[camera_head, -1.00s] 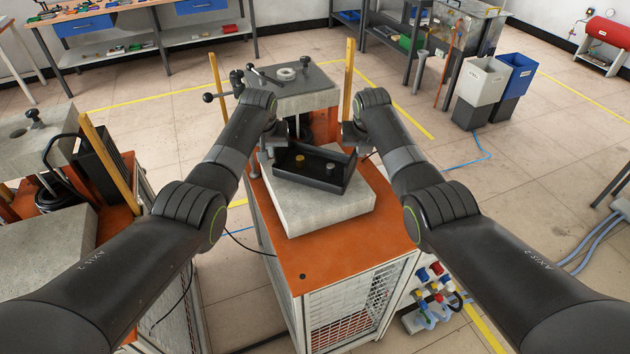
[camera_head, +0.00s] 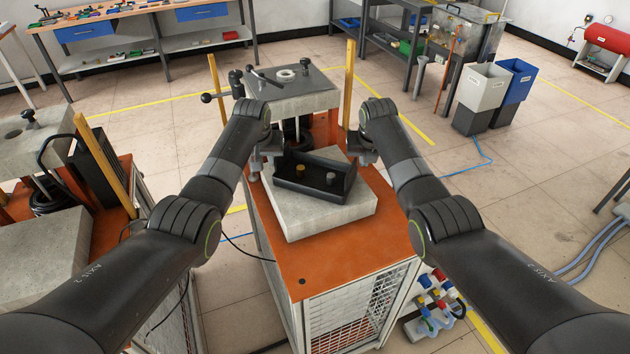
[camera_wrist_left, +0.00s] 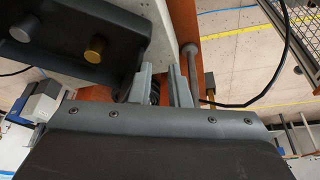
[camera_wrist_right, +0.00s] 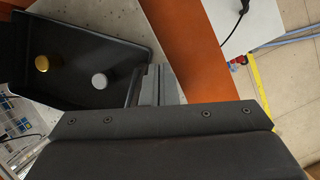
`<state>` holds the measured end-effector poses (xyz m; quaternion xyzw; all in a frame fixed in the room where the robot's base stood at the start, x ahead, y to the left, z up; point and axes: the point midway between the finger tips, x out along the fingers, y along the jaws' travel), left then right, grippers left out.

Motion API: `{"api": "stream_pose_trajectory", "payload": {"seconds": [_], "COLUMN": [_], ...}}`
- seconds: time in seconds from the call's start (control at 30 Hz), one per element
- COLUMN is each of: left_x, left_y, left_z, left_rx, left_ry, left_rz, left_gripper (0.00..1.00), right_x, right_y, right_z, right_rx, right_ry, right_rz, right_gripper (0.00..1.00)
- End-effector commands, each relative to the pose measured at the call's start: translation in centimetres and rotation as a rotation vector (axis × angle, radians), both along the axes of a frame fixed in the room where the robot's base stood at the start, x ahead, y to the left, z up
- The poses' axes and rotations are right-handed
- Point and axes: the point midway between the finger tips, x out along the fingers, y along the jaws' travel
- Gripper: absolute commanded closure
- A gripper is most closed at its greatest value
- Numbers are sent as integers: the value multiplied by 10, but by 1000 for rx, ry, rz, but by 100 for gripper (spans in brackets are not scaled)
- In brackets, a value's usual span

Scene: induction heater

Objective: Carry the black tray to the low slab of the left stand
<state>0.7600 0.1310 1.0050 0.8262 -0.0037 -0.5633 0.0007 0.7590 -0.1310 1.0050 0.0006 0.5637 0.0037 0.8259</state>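The black tray (camera_head: 308,190) lies on the low slab (camera_head: 325,218) of the middle stand. It holds a brass cylinder and a grey one, which also show in the left wrist view. My left gripper (camera_wrist_left: 163,88) is open, just beside one end of the tray, with a clear gap between its fingers. My right gripper (camera_wrist_right: 157,86) is at the opposite end, close to the tray's wall; its fingers look slightly apart and hold nothing I can see. The left stand's low slab (camera_head: 38,255) is at the left and looks bare in its visible part.
The middle stand has an upper plate (camera_head: 290,85) behind the tray, with yellow posts (camera_head: 349,85) on either side. The left stand has an upper block (camera_head: 30,140) and a yellow post (camera_head: 105,165). A floor gap with a black cable separates the stands.

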Motion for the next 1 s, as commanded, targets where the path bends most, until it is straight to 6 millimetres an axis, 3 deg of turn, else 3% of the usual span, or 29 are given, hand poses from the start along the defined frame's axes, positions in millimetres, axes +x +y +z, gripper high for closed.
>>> {"api": "stream_pose_trajectory", "payload": {"seconds": [0.23,0.4,0.77,1.0], "left_x": [0,0,-2,-11], "left_y": [4,5,5,6], "left_z": [-1,-1,4,28], "left_rx": [3,5,5,4], "left_ry": [3,3,2,0], "left_rz": [2,4,4,5], "left_gripper": [80,80,80,80], "right_x": [0,0,0,0], "right_y": [-4,-5,-6,-6], "right_z": [0,-1,-1,-1], "right_rx": [-4,-5,-6,-6], "right_ry": [2,2,3,3], "right_rz": [-3,-4,-4,-4], "right_gripper": [99,80,80,80]}}
